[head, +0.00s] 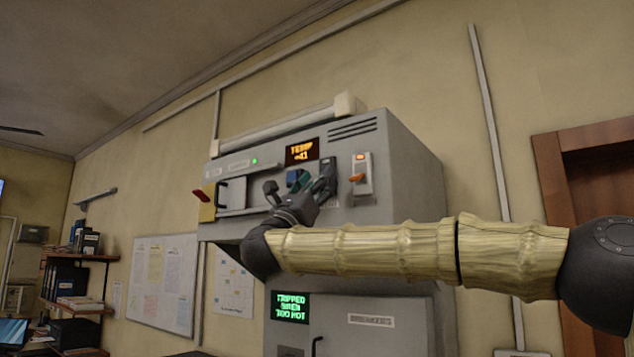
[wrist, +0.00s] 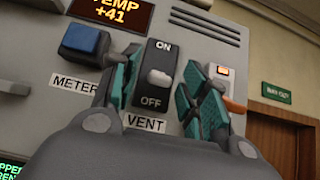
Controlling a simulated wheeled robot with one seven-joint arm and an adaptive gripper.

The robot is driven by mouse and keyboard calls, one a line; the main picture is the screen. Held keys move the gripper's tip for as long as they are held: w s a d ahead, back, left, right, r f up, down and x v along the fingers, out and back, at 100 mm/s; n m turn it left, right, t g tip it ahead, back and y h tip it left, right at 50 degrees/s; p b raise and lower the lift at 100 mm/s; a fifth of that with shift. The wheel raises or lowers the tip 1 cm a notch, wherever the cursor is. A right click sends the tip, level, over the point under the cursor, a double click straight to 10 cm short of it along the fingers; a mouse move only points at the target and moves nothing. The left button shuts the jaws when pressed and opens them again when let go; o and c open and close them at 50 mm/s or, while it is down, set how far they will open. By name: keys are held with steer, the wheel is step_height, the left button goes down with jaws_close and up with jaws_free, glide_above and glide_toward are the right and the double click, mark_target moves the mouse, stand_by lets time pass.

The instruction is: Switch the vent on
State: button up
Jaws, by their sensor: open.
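The vent switch (wrist: 160,78) is a pale toggle on a black plate, with ON above and OFF below. A VENT label (wrist: 145,123) sits under it. The toggle shows near the middle of the plate; I cannot tell surely which way it is set. My gripper (wrist: 161,90) is open, with one teal finger on each side of the switch. No firm contact with the toggle is visible. In the head view my gripper (head: 303,183) is at the front of the grey cabinet (head: 405,160), hiding most of the switch.
A blue METER button (wrist: 84,40) is left of the switch, under a TEMP +41 display (wrist: 118,12). An orange lever (head: 358,178) on a pale plate is close on the right. A red handle (head: 201,196) is at the far left. A green-lit screen (head: 290,306) is below.

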jaws_close()
